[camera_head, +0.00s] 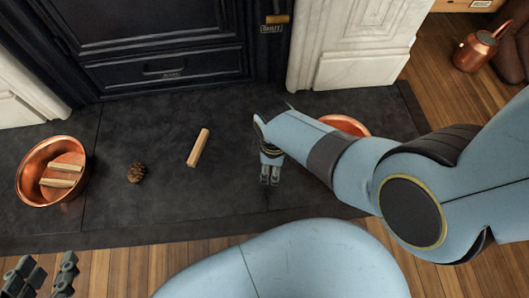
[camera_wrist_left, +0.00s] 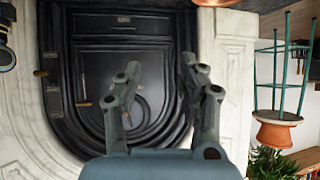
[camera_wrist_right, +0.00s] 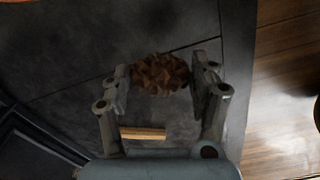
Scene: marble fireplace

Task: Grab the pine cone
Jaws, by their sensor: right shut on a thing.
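A brown pine cone (camera_head: 136,172) lies on the dark hearth in the head view, between the left copper bowl and a loose wood stick. In the right wrist view a pine cone (camera_wrist_right: 160,74) sits between the fingertips of my right gripper (camera_wrist_right: 158,82), which is shut on it. In the head view my right gripper (camera_head: 270,180) is over the middle of the hearth, apart from the cone lying at left; its held cone cannot be made out there. My left gripper (camera_head: 40,272) is at the lower left corner. The left wrist view shows its fingers (camera_wrist_left: 160,75) apart and empty.
The wood stick (camera_head: 198,147) lies on the hearth (camera_head: 130,220). A copper bowl (camera_head: 29,190) with several sticks stands at left. Another copper bowl (camera_head: 345,124) is partly hidden behind my right arm. The black fireplace front (camera_head: 165,68) and marble pillars bound the back.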

